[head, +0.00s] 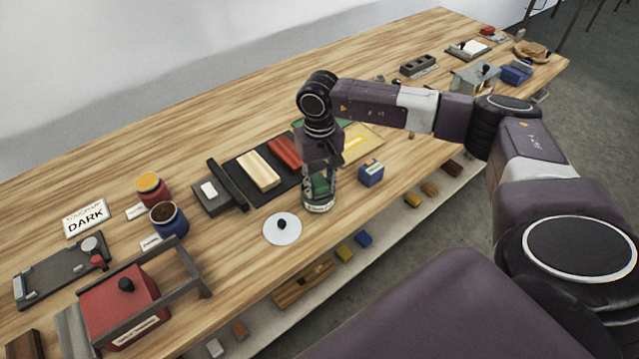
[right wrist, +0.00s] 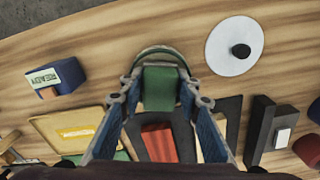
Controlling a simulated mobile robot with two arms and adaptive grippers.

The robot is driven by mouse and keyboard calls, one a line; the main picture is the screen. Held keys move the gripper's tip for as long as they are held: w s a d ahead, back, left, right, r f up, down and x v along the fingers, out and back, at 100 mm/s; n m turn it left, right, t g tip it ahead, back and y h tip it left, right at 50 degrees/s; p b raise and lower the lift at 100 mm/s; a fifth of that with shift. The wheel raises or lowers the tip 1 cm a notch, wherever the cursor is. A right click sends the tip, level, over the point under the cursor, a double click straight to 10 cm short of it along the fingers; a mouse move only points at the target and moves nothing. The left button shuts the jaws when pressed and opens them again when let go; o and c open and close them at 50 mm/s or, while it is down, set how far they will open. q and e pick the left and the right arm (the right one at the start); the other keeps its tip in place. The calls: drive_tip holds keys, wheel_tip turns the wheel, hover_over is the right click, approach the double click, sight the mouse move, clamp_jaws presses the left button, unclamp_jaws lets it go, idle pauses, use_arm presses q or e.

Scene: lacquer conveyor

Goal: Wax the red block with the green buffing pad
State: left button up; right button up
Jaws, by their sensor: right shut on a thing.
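My right gripper (head: 320,180) points down near the table's front edge. In the right wrist view its two blue fingers (right wrist: 160,95) are shut on the green buffing pad (right wrist: 160,88). The pad is at a round container (head: 319,206) with a pale rim; I cannot tell how deep it sits in it. The red block (head: 284,152) lies on a dark tray (head: 240,166) behind the gripper, beside a cream block (head: 258,171). It also shows partly in the right wrist view (right wrist: 159,143). My left gripper is not in view.
A white disc with a black knob (head: 274,235) lies left of the container. A blue box (head: 371,174) marked READY stands to its right. A yellow sheet (head: 365,141) lies behind. A red jar (head: 149,191) and a blue jar (head: 168,222) stand left.

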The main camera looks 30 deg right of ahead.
sight(319, 183)
drive_tip(key=shift+f+b, duration=0.45)
drive_tip(key=shift+f, duration=0.05)
drive_tip(key=shift+s, duration=0.1)
idle(1.8)
drive_tip(key=shift+r, duration=0.6)
drive_tip(key=shift+r+p, duration=1.5)
drive_tip(key=shift+r, duration=1.4)
